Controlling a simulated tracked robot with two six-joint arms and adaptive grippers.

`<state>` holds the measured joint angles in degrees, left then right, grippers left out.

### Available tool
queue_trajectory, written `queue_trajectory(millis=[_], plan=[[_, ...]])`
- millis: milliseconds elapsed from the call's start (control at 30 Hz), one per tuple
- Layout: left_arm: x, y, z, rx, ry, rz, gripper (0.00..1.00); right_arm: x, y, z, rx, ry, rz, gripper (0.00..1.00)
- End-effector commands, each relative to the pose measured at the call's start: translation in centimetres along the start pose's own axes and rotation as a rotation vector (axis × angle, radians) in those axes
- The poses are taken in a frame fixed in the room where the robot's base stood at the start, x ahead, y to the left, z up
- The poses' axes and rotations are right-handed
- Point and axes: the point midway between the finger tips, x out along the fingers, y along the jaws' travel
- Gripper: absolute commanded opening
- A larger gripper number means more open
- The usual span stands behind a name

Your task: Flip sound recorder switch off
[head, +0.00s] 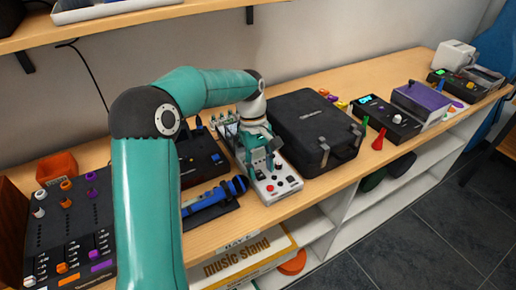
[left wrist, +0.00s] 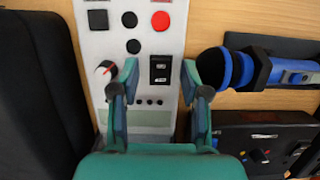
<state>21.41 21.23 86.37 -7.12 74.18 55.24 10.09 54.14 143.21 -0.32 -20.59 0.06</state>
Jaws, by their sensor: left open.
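The sound recorder is a light grey panel device (head: 283,189) lying on the shelf, with a red button, black buttons and a knob. It also shows in the left wrist view (left wrist: 93,45). A black rocker switch (left wrist: 160,69) sits on its face, with a knob (left wrist: 104,69) to its left. My left gripper (head: 262,160) is over the device, pointing down. In the left wrist view its open fingers (left wrist: 159,75) stand on either side of the switch, apart from each other and empty. Whether a finger touches the panel I cannot tell. My right gripper is out of view.
A black case (head: 312,122) stands close on one side of the recorder. A blue microphone (head: 212,199) lies on the other side, near a dark box (head: 201,160). A mixer (head: 70,225) is at the far left. More instruments line the shelf to the right.

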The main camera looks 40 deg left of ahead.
Motion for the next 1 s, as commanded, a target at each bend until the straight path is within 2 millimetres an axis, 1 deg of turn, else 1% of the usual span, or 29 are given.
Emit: queue_trajectory(millis=[167, 400, 500, 600, 700, 1000], plan=[[-2.8, 0.1, 0.0, 0.0, 0.003, 0.004, 0.46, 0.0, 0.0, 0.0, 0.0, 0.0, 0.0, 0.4], [-7.7, 0.1, -0.1, 0.0, 0.003, 0.005, 0.46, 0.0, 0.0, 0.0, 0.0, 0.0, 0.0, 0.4], [-9.2, 0.1, -0.1, 0.0, 0.001, 0.003, 0.46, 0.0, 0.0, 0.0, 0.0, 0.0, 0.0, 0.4], [-10.2, 0.1, -0.1, 0.0, 0.0, 0.001, 0.46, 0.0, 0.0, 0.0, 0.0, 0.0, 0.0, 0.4], [-10.8, 0.1, 0.0, 0.001, 0.0, 0.0, 0.46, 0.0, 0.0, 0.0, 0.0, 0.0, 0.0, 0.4], [-11.1, 0.0, 0.0, 0.001, -0.001, 0.0, 0.46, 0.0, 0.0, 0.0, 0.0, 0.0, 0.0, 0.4]])
